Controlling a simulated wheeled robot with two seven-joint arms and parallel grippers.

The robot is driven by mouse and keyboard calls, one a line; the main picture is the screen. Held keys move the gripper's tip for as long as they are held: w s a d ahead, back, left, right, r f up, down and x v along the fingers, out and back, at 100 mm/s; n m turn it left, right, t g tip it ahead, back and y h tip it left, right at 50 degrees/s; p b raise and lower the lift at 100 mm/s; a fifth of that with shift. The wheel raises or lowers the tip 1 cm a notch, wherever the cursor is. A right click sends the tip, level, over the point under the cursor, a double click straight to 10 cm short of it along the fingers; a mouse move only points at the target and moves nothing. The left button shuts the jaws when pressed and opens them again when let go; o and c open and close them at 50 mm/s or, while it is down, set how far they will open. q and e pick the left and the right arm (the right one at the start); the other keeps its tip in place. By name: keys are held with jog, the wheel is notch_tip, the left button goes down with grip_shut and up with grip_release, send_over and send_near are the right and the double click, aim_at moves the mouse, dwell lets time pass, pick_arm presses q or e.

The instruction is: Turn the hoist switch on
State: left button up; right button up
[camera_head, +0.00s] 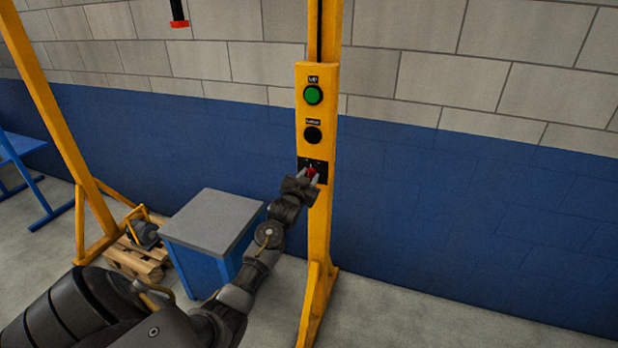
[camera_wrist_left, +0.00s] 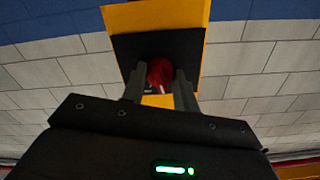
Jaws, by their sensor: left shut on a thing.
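The hoist switch is a red knob (camera_head: 311,171) on a black plate (camera_head: 322,166), low on the yellow control panel (camera_head: 302,92). My left gripper (camera_head: 310,178) is at the plate, its fingers on both sides of the knob, shut on it. In the left wrist view the red knob (camera_wrist_left: 159,73) shows between the two fingertips (camera_wrist_left: 160,88), in front of the black plate (camera_wrist_left: 190,48). The fingers and hand hide part of the knob and plate, and I cannot read which way the knob is turned. My right gripper is in neither view.
Above the switch are a green button (camera_head: 313,95) and a black button (camera_head: 313,134). A grey-topped blue cabinet (camera_head: 212,220) stands left of the post, beside a wooden pallet (camera_head: 135,262) with a motor-like load (camera_head: 146,233). The floor right of the post is clear.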

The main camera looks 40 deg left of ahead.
pick_arm(q)
jog(key=m, duration=0.4)
jog(key=shift+m, duration=0.3)
jog(key=shift+m+p, duration=0.3)
jog(key=shift+m, duration=1.6)
jog(key=o, duration=1)
